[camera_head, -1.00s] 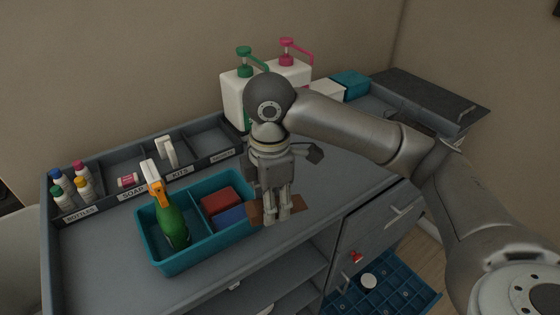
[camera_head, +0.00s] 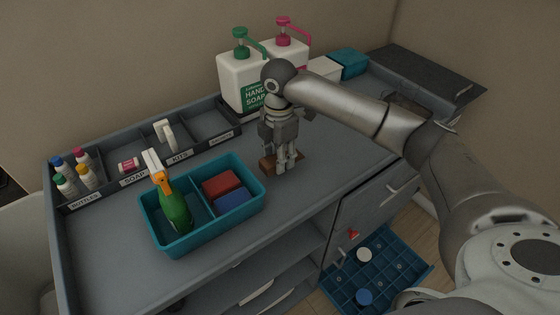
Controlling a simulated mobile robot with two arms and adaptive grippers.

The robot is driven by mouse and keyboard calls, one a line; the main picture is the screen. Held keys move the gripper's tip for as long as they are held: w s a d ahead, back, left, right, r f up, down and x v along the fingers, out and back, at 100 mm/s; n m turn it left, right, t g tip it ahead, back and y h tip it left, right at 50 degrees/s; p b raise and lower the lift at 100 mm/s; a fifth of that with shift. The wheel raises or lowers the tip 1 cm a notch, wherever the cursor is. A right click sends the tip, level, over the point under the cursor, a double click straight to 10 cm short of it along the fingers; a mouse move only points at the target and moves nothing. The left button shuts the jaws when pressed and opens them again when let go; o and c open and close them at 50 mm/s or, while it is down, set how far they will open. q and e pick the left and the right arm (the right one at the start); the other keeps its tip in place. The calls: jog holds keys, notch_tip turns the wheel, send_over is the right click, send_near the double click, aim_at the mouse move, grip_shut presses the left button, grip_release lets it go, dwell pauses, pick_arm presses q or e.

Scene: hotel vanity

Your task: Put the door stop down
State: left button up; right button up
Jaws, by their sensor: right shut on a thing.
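The door stop (camera_head: 268,166) is a brown wooden wedge, partly hidden behind the gripper fingers. My right gripper (camera_head: 286,168) points down and is shut on the door stop. The door stop is at or just above the grey vanity top, right of the teal caddy; whether it touches the surface I cannot tell. My left gripper is not in view.
The teal caddy (camera_head: 179,246) holds a green spray bottle (camera_head: 174,208), a red block (camera_head: 221,185) and a blue block (camera_head: 232,200). A labelled organizer (camera_head: 206,151) and soap dispensers (camera_head: 243,85) stand behind. The counter (camera_head: 330,165) right of the gripper is clear. A blue grid tray (camera_head: 385,270) lies below.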

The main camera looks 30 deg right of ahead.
jog(key=shift+w+d+f, duration=0.3)
jog(key=shift+f, duration=0.2)
notch_tip(320, 180, down, 3)
jog(key=shift+w+r+p, duration=0.1)
jog(key=shift+p, duration=0.7)
jog(key=shift+f, duration=0.25)
jog(key=o, duration=0.6)
jog(key=shift+f, duration=0.15)
jog(key=o, duration=0.5)
jog(key=shift+c, duration=0.2)
